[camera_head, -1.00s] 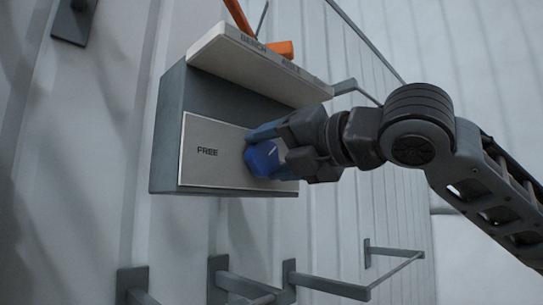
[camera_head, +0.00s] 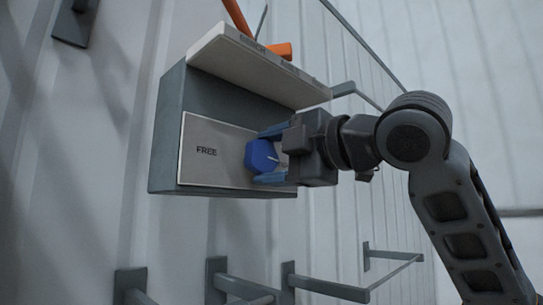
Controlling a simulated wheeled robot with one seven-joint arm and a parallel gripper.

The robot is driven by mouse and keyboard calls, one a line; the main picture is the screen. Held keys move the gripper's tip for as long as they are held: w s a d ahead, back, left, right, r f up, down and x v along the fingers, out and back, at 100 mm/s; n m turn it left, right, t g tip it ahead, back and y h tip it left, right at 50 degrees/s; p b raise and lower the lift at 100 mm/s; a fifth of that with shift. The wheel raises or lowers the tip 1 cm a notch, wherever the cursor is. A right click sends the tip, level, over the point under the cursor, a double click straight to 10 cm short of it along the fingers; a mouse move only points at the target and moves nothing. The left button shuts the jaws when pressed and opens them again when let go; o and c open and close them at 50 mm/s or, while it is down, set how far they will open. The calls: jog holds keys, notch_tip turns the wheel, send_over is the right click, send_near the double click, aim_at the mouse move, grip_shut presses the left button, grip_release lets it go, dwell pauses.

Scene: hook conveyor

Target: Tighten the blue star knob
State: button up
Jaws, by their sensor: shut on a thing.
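The blue star knob (camera_head: 262,157) sits on the pale plate marked "FREE" (camera_head: 207,170) on the front of a grey wall box (camera_head: 168,130). A light pointer line shows on the knob's face. My gripper (camera_head: 266,155) reaches in from the right with its blue-grey fingers above and below the knob, shut on it. The knob's right side is partly hidden by my gripper, and so is the right part of the plate, including any marking there.
A pale sloping lid (camera_head: 255,68) juts out above the knob. An orange bar (camera_head: 279,48) lies behind it. Grey wall brackets (camera_head: 340,290) stick out below the box, and another (camera_head: 395,254) at lower right. The space between box and brackets is clear.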

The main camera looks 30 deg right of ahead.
jog(key=shift+d+f+m, duration=0.1)
jog(key=shift+m, duration=0.8)
jog(key=o, duration=1.1)
jog(key=shift+c, duration=0.2)
jog(key=b+v, duration=0.1)
jog(key=v, duration=0.6)
jog(key=shift+s, duration=0.4)
